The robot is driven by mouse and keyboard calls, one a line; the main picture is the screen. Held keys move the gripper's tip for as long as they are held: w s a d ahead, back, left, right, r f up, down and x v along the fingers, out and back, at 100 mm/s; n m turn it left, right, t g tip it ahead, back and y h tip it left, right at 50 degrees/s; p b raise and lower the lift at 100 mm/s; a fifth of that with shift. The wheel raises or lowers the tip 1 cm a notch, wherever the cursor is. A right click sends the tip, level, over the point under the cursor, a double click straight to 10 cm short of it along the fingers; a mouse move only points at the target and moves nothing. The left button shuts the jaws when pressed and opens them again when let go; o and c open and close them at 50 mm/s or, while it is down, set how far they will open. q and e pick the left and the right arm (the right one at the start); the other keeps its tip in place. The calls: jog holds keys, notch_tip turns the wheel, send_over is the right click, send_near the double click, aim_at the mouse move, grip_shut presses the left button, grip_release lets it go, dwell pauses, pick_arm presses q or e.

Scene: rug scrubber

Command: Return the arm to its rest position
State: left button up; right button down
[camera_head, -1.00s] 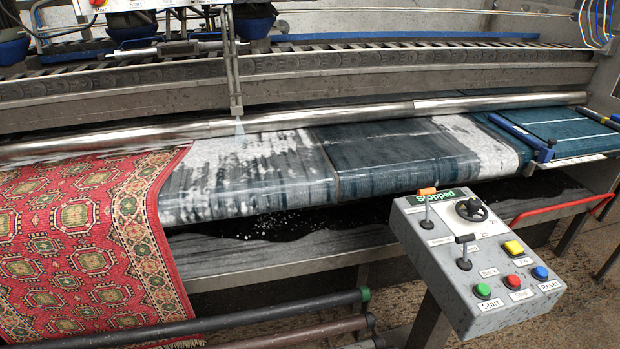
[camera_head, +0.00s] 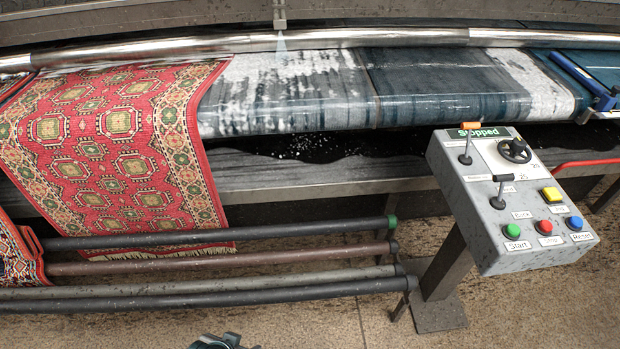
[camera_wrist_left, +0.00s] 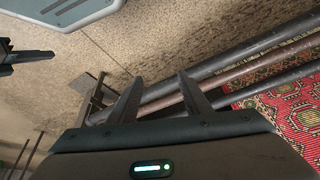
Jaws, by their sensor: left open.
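My left gripper (camera_wrist_left: 158,92) shows in the left wrist view with its two dark fingers spread apart. Nothing is between the fingers. Beyond them are the floor (camera_wrist_left: 150,50), the dark rollers (camera_wrist_left: 245,72) and part of the red rug. In the head view, no whole arm shows; a small dark teal part of mine peeks in at the bottom edge. A dark part at the left edge of the left wrist view looks like my right gripper (camera_wrist_left: 25,56); its jaws are not clear.
The red patterned rug (camera_head: 120,140) hangs over the machine's front at left. Horizontal rollers (camera_head: 230,260) run below it. A grey control box (camera_head: 490,235) reading "Stopped" stands on a post at right. The wet conveyor belt (camera_head: 420,85) lies behind. Speckled floor is free in front.

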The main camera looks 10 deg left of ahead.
pick_arm(q)
jog(key=s+d+f+t, duration=0.1)
jog(key=f, duration=1.1)
jog(key=s+d+f+t+h, duration=0.1)
jog(key=s+d+f, duration=0.1)
jog(key=f, duration=1)
jog(key=shift+d+f+m+t, duration=0.3)
jog(key=shift+s, duration=0.1)
